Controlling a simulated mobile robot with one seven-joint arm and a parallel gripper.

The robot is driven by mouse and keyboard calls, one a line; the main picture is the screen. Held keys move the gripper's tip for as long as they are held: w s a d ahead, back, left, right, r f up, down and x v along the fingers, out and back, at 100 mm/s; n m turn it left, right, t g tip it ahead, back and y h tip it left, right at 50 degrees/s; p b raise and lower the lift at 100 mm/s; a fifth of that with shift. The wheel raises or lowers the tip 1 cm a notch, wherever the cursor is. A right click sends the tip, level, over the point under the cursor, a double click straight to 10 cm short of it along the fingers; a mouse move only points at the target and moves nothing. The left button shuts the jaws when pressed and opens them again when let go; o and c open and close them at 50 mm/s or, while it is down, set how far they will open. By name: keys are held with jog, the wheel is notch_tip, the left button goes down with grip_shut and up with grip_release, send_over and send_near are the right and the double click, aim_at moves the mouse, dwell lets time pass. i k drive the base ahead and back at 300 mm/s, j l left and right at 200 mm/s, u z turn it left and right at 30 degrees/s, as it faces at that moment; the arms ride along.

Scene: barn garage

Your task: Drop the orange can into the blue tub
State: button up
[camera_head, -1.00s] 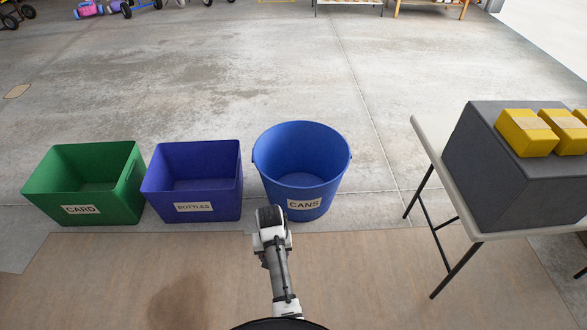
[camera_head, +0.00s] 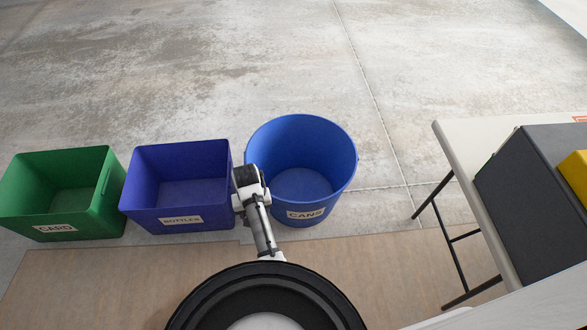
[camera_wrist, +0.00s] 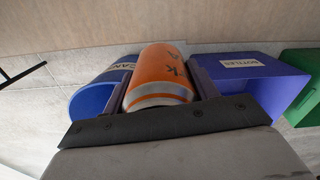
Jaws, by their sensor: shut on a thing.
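The orange can (camera_wrist: 160,78) has dark markings and a pale metal rim. It sits between the fingers of my gripper (camera_wrist: 162,88), which is shut on it, in the wrist view. The can is hidden in the head view. The round blue tub (camera_head: 302,205) labelled CANS stands on the floor in the head view. The end of my arm appears at the tub's left side, over the gap beside the purple-blue box. The tub (camera_wrist: 88,103) also shows behind and left of the can in the wrist view. The visible inside of the tub looks empty.
A purple-blue box (camera_head: 180,218) labelled BOTTLES stands left of the tub, and a green box (camera_head: 60,228) labelled CARD beyond it. A pale table (camera_head: 462,150) with a dark grey box (camera_head: 530,205) is at the right. Bare concrete lies behind the bins.

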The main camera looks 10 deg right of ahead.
aim_at(303, 196)
jog(key=i+l, duration=0.25)
jog(key=i, duration=0.2)
jog(key=i+l+u, duration=0.15)
jog(key=i, duration=0.25)
jog(key=i+l+u, duration=0.1)
jog(key=i+l, duration=0.4)
jog(key=l, duration=0.15)
